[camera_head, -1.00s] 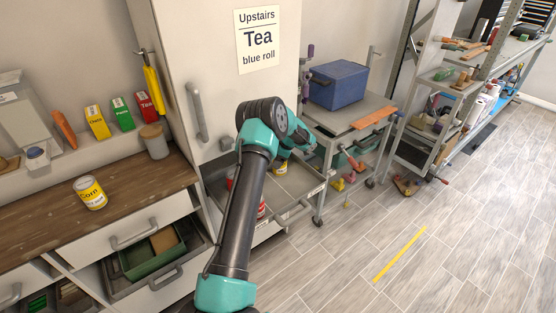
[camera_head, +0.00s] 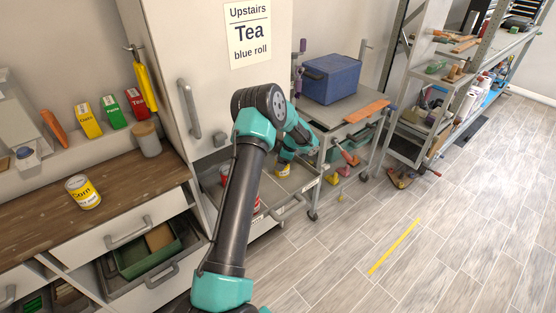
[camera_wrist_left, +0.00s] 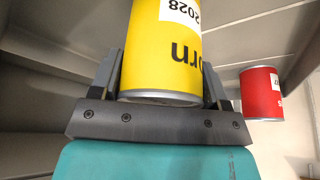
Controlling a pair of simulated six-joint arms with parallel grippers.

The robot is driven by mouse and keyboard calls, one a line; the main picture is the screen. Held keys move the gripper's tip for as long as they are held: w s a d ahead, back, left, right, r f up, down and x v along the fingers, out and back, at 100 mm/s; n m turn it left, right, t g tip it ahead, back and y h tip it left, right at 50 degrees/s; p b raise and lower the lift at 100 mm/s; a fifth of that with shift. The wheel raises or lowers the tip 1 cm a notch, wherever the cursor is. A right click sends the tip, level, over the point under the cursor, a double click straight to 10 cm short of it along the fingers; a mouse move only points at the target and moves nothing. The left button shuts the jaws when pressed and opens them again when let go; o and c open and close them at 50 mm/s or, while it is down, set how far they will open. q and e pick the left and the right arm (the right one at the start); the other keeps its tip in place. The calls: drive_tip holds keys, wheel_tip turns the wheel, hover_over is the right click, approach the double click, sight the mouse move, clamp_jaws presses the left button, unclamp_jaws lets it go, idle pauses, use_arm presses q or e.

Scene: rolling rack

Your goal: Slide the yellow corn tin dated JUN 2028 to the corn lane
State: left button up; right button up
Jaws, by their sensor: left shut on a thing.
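A yellow tin (camera_wrist_left: 165,45) stands between the fingers of my left gripper (camera_wrist_left: 160,82) in the left wrist view. Its upside-down label shows "orn" and "2028"; the month is out of frame. The gripper is shut on the tin. In the head view, the yellow tin (camera_head: 283,170) is at the tray's right side, partly hidden by my left gripper (camera_head: 287,160). Another yellow tin marked "Corn" (camera_head: 83,192) stands upright on the wooden counter at the left. My right gripper is not in view.
A red tin (camera_wrist_left: 262,94) stands right of the held tin in the wrist view. The grey tray (camera_head: 289,191) has a raised front rim. A grey cart (camera_head: 358,110) with a blue box (camera_head: 331,79) stands beside it. An open drawer (camera_head: 150,255) is at lower left.

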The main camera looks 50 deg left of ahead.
use_arm(q)
drive_tip(key=shift+s+d, duration=0.2)
drive_tip(key=shift+d, duration=1.8)
drive_tip(key=shift+s+d, duration=0.15)
drive_tip(key=shift+d, duration=1.8)
drive_tip(key=o, duration=1.3)
drive_tip(key=shift+c, duration=0.2)
drive_tip(key=v, duration=1.7)
drive_tip(key=shift+r, duration=0.2)
drive_tip(key=shift+d+f, duration=0.1)
drive_tip(key=shift+d, duration=0.05)
